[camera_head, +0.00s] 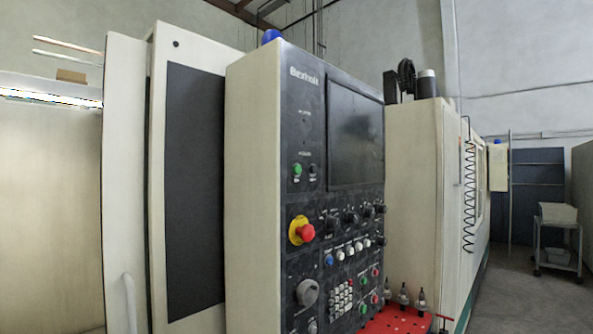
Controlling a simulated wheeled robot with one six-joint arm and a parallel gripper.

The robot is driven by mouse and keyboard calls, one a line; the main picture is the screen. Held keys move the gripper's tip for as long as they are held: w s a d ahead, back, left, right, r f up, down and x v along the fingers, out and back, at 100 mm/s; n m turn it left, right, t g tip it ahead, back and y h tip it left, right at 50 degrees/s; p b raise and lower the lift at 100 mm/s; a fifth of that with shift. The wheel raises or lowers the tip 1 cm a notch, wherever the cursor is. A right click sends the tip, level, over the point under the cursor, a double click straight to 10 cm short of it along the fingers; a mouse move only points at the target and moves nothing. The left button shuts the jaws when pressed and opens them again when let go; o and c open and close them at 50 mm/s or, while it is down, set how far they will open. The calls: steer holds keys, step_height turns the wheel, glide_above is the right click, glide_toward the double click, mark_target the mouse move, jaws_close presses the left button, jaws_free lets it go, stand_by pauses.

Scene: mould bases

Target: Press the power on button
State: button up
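A dark control panel (318,105) stands in the middle on the front of a cream machine cabinet. A green round button (297,169) is at its upper left, with a black round button (312,170) just right of it. Their labels are too small to read. A red mushroom button on a yellow ring (303,231) is lower down. More small green and red buttons are near the panel's bottom, one green at its lower right (363,281). Which button is power on cannot be read. My gripper is not in view.
A dark screen (355,137) fills the panel's upper right. Knobs and a keypad (341,298) are below. A red tray (395,323) with several tool holders is at the lower right. A cart (557,240) stands far right; open floor (530,300) lies before it.

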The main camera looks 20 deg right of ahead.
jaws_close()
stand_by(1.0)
